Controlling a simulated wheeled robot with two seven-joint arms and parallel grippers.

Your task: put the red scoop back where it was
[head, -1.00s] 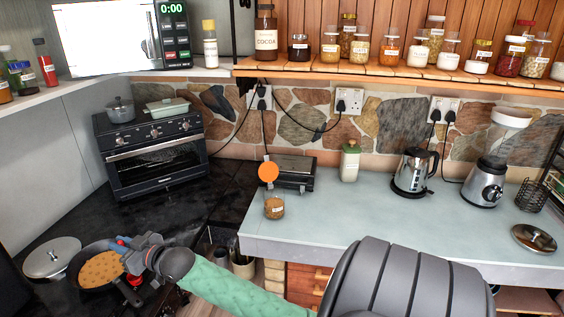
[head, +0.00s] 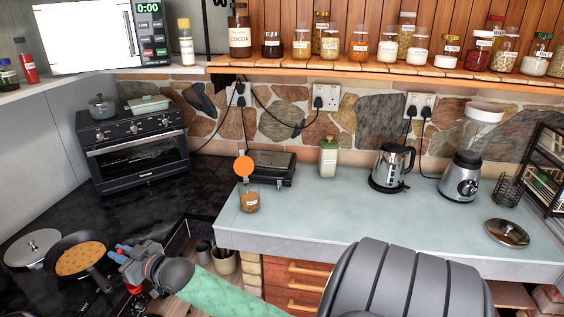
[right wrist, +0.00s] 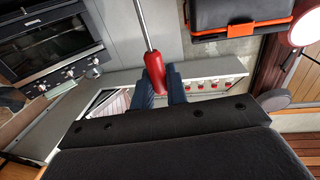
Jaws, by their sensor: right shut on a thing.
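My right gripper (head: 122,255) reaches in over the dark hob, just right of the frying pan (head: 57,246). In the right wrist view its blue fingers are shut on the red handle of the scoop (right wrist: 155,72). A thin metal shaft runs up from the handle out of the picture, so the scoop's bowl is hidden. In the head view the scoop cannot be made out clearly. The pan holds a round brown pancake (head: 80,259). My left gripper is not in view.
A loose pot lid (head: 33,247) lies left of the pan. A toaster oven (head: 135,150), a black press (head: 270,166), a green-topped bottle (head: 328,158), a kettle (head: 391,167) and a blender (head: 462,178) stand along the back. The counter's middle is clear.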

